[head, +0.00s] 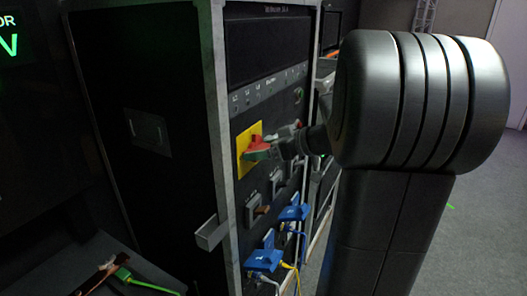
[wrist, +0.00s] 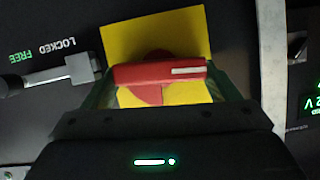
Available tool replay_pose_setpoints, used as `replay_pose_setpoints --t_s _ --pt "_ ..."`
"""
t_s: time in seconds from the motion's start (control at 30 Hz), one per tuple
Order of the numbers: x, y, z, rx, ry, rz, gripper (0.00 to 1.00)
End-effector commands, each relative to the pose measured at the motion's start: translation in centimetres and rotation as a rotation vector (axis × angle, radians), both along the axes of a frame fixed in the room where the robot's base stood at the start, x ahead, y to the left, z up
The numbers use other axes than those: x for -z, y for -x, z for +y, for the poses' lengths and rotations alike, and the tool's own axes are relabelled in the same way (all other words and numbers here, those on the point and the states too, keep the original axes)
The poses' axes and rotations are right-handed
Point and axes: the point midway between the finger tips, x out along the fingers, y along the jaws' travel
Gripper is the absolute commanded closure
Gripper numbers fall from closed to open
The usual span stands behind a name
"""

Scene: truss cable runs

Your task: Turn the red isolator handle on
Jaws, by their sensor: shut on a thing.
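The red isolator handle (head: 255,154) sits on a yellow plate (head: 243,139) on the front panel of the rack. In the wrist view the handle (wrist: 140,74) is a red bar lying nearly level across the picture, with a white mark at its right end, in front of the yellow plate (wrist: 150,35). My gripper (wrist: 163,76) is shut on the handle, with one finger at each end of the bar. In the head view my gripper (head: 272,149) reaches the handle from the right, and my arm hides part of the rack front.
A grey lever (wrist: 62,74) beside the words LOCKED and FREE is left of the plate in the wrist view. Blue connectors (head: 264,260) with cables stick out below. A metal bracket (head: 208,233) juts from the rack's front edge. Open floor (head: 470,200) lies at the right.

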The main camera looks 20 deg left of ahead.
Motion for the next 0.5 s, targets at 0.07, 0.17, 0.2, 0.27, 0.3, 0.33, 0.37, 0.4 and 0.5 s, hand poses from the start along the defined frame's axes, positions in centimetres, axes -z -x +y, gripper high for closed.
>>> replay_pose_setpoints --t_s 0.07,0.17,0.2,0.27,0.3,0.33,0.37,0.4,0.5 --pt "0.2 -0.16 -0.04 0.0 -0.004 0.052 0.41" --pt "0.24 -0.25 -0.04 0.0 -0.011 0.137 0.41" --pt "0.26 -0.32 -0.03 0.001 -0.015 0.173 0.41" --pt "0.27 -0.36 -0.03 0.0 -0.019 0.231 0.41" --pt "0.23 -0.4 -0.02 0.0 -0.022 0.269 0.41" --pt "0.22 -0.45 -0.03 0.001 -0.024 0.298 0.41" --pt "0.23 -0.48 -0.03 0.001 -0.027 0.326 0.41" --pt "0.26 -0.52 -0.05 0.001 -0.03 0.366 0.41" --pt "0.25 -0.63 -0.08 0.001 -0.037 0.459 0.41"
